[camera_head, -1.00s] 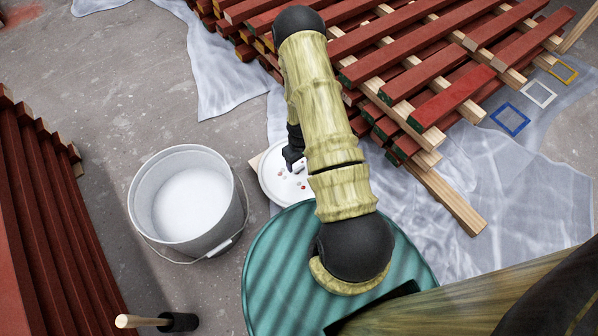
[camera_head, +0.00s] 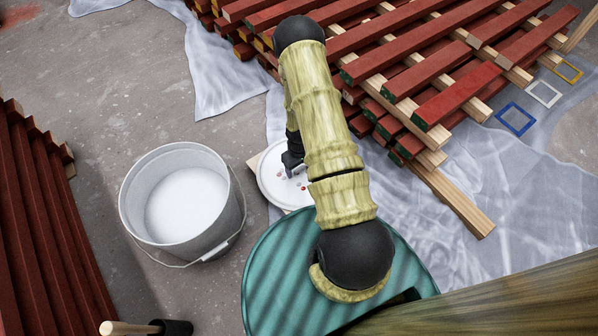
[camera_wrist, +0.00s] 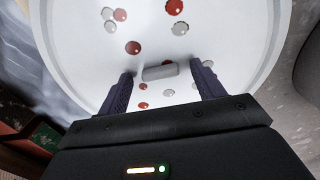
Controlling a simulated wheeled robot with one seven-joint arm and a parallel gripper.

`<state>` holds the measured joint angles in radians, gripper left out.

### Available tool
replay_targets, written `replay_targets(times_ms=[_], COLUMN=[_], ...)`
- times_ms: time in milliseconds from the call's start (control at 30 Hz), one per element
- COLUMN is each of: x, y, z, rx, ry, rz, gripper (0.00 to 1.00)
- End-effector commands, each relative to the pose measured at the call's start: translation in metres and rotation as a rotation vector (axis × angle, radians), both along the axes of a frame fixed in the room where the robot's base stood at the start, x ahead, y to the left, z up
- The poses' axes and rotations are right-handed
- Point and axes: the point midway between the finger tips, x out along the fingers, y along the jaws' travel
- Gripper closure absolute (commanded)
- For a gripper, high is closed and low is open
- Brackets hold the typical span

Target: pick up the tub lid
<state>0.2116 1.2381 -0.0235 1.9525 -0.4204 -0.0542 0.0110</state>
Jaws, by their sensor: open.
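The tub lid (camera_head: 272,178) is a white disc with red and grey paint spots. It lies low beside the white tub, partly hidden behind my arm. It fills much of the wrist view (camera_wrist: 210,40), where a small grey raised grip (camera_wrist: 160,72) shows near its middle. My gripper (camera_wrist: 160,80) is open over the lid. Its two dark fingers stand one on each side of the grey grip, with a gap on both sides. In the head view my gripper (camera_head: 293,170) is mostly hidden by my arm. I cannot tell whether the fingertips touch the lid.
The white tub (camera_head: 127,200) with white contents stands left of the lid. Stacked red battens (camera_head: 440,55) lie on pale battens at the upper right, over plastic sheeting (camera_head: 520,190). More red battens (camera_head: 40,230) stand at left. A wooden-handled tool (camera_head: 125,327) is at the bottom left.

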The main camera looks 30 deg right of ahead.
Motion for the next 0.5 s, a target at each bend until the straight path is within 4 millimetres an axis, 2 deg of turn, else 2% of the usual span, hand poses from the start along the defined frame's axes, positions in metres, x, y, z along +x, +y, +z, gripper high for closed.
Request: replay_targets(times_ms=[300, 500], x=[-0.0002, -0.0003], y=[0.0001, 0.0001], z=[0.0000, 0.0000], rx=[0.000, 0.000], ry=[0.000, 0.001], rz=[0.000, 0.000], gripper=[0.33, 0.72])
